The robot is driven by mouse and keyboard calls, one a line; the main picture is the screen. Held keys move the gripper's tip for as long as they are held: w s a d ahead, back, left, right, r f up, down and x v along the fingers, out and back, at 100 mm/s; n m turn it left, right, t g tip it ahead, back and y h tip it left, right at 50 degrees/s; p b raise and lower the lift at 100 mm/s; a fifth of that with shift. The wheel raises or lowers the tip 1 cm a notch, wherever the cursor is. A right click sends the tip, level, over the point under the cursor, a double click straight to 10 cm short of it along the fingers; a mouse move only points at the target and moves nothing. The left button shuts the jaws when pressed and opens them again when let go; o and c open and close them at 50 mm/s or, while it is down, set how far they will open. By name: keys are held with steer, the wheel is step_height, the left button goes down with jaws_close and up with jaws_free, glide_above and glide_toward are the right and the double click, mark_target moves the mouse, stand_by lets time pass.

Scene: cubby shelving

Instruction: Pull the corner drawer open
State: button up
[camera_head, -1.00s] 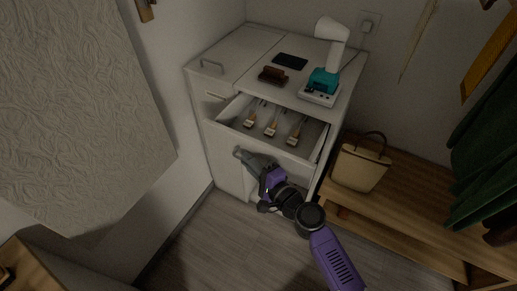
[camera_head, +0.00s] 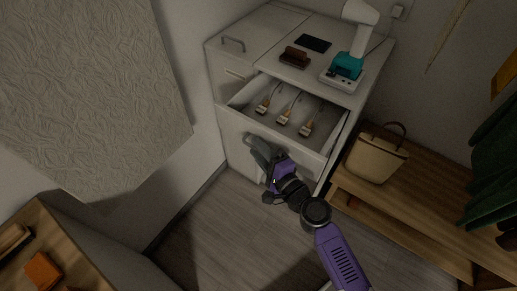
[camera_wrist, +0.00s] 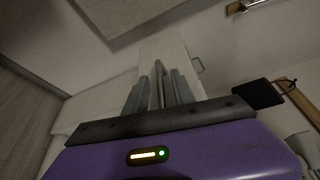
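The white drawer (camera_head: 272,134) stands pulled out from the white cabinet (camera_head: 263,27), its inside exposed, with several orange-tipped utensils (camera_head: 283,119) lying in it. The handle is mostly hidden by the fingers in the head view.
On the cabinet top are a teal-and-white appliance (camera_head: 345,70), a brown block (camera_head: 295,57) and a dark flat item (camera_head: 313,43). A wooden bench (camera_head: 420,220) with a tan bag (camera_head: 374,158) stands close on the right. Grey floor (camera_head: 215,235) is clear in front.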

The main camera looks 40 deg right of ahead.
steer(key=s+b, duration=0.2)
steer(key=s, duration=0.5)
steer(key=shift+s+r, duration=0.35)
steer(key=shift+s, duration=0.05)
steer(key=shift+a, duration=0.1)
steer(key=s+a+r+n+g+h, duration=0.1)
steer(key=s+a+n, duration=0.1)
steer(key=s+n, duration=0.6)
steer(key=s+a+n+g, duration=0.15)
steer(key=s+n, duration=0.25)
steer(key=s, duration=0.7)
steer(key=s+a+r+n+y, duration=0.1)
steer(key=s+a+r+n, duration=0.2)
steer(key=s+r+n, duration=0.3)
steer(key=r+n, duration=0.1)
steer(key=n, duration=0.1)
steer(key=shift+s+r+n+y, duration=0.15)
steer(key=shift+s+n+y, duration=0.1)
steer(key=shift+n+y, duration=0.05)
